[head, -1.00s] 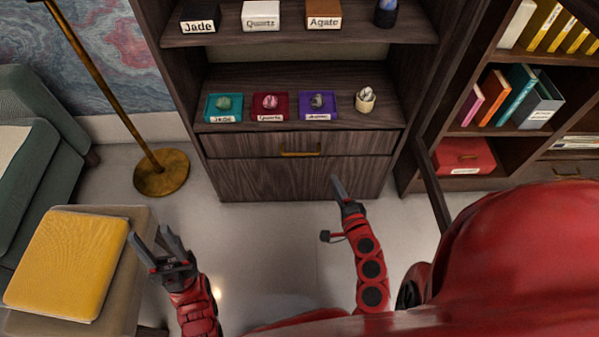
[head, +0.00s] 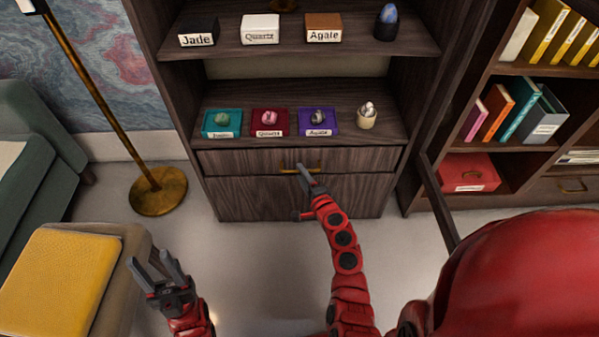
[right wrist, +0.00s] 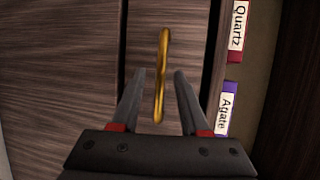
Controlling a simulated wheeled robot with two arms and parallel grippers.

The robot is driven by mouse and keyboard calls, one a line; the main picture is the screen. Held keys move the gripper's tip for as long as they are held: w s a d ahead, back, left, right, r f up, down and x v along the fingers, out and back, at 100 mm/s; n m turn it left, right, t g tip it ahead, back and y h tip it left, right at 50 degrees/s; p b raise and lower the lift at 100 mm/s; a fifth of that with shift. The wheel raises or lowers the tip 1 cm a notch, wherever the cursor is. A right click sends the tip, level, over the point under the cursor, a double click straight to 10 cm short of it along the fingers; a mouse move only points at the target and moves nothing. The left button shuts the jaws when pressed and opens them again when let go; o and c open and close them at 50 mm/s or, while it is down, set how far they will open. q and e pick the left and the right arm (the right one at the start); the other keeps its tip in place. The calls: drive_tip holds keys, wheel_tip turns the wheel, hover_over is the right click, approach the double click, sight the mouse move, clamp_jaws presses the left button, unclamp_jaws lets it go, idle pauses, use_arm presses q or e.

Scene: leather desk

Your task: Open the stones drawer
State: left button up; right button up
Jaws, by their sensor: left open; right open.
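The drawer (head: 240,161) is a dark wood front under the shelf with the stones, and it looks shut. Its brass handle (head: 313,168) is at the middle of the front. In the right wrist view the handle (right wrist: 162,75) lies between the open fingers of my right gripper (right wrist: 158,85), with a gap on both sides. In the head view my right gripper (head: 305,175) is at the handle and partly covers it. I cannot tell how deep the fingers reach around it. My left gripper (head: 160,267) is open and empty, low at the left, away from the drawer.
Above the drawer, stones sit on teal (head: 222,131), red (head: 270,131) and purple (head: 318,130) trays beside a small cup (head: 367,118). A brass lamp base (head: 158,191) and a stool with a yellow cushion (head: 60,280) stand left. A bookcase (head: 480,150) is at the right.

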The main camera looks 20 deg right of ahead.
drive_tip(key=shift+x, duration=1.1)
clamp_jaws()
idle(0.7)
